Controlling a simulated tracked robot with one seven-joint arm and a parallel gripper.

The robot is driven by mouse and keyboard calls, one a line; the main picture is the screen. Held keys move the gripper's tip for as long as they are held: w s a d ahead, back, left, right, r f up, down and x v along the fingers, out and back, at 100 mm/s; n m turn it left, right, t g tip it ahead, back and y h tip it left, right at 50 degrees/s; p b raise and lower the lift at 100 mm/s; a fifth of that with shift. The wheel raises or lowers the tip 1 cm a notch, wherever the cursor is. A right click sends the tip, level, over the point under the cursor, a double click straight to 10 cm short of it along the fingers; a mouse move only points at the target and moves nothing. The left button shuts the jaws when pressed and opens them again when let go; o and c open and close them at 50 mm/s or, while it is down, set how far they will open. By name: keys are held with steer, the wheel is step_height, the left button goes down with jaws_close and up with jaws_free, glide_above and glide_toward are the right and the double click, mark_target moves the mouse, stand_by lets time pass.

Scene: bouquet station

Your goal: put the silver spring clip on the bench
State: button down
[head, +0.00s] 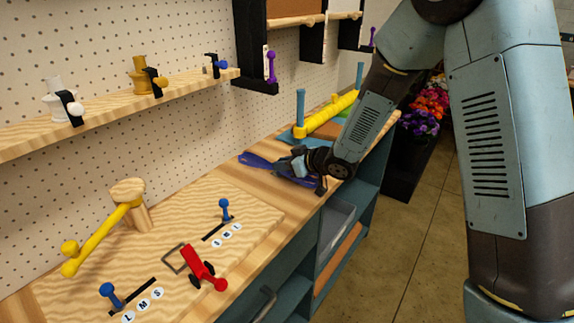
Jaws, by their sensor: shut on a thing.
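My gripper (284,165) is low over the far part of the wooden bench (252,189), at the bench's middle depth. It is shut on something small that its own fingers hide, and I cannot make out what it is. I cannot pick out a silver spring clip for certain. A flat dark blue piece (258,161) lies on the bench at the fingertips, partly covered by them; I cannot tell whether they touch it.
A yellow bar with blue posts (330,115) stands behind my gripper. Nearer are a wooden post with a yellow arm (100,240), a red lever (203,268) and blue knobs (224,209). A shelf (110,107) with several fittings runs along the pegboard. Bare bench lies left of the gripper.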

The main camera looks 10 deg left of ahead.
steer(key=shift+f, duration=0.1)
steer(key=c, duration=1)
jaws_free()
steer(key=shift+c, duration=0.2)
steer(key=shift+d+r, duration=0.2)
steer(key=v, duration=1.1)
steer(key=shift+s+d, duration=0.25)
steer(key=shift+d, duration=0.05)
